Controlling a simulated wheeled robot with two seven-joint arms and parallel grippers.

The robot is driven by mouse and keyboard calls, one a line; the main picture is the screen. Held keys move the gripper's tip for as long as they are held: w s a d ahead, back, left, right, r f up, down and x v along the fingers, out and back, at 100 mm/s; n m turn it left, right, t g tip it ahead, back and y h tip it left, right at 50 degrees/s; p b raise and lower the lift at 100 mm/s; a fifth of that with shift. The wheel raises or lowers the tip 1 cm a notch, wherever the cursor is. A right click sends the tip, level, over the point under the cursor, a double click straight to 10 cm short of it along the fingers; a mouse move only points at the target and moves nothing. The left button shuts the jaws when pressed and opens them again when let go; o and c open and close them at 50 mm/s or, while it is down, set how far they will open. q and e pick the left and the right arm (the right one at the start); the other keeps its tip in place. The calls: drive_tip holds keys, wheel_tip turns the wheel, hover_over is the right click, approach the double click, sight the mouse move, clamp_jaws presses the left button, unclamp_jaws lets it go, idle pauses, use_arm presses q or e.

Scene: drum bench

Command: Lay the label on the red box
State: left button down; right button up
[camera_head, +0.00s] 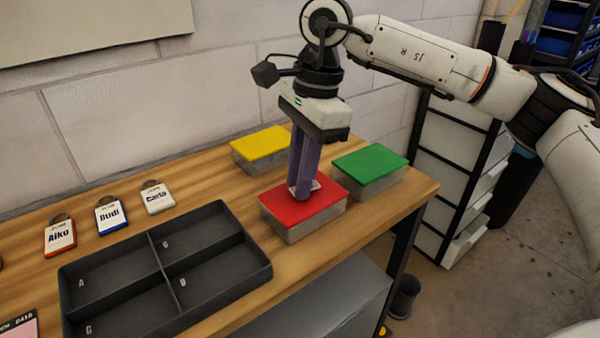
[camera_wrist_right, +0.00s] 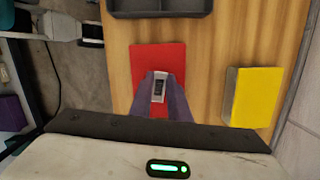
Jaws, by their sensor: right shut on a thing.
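The red box (camera_head: 323,207) has a red lid and grey sides and sits near the right end of the wooden bench. My right gripper (camera_head: 303,193) points down over its lid, with its purple fingers close together. In the right wrist view the gripper (camera_wrist_right: 160,92) is shut on a small white label (camera_wrist_right: 159,76) with a dark middle. The label is over the lid of the red box (camera_wrist_right: 150,58); whether it touches the lid I cannot tell. In the head view the fingers mostly hide the label.
A yellow-lidded box (camera_head: 262,145) stands behind left and a green-lidded box (camera_head: 370,162) behind right. A dark four-compartment tray (camera_head: 213,262) lies to the left. Name tags Aiko (camera_head: 60,238), Budi (camera_head: 111,216) and Carla (camera_head: 158,198) lie behind it. The bench's right edge is close.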

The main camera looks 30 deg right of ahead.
idle(0.4)
drive_tip(key=o, duration=0.7)
drive_tip(key=shift+o, duration=0.2)
wheel_tip(320, 180, up, 15)
drive_tip(key=d+p, duration=0.1)
drive_tip(key=p, duration=0.4)
drive_tip(key=shift+s+d, duration=0.15)
drive_tip(key=shift+d, duration=0.15)
drive_tip(key=shift+r, duration=0.1)
idle(0.5)
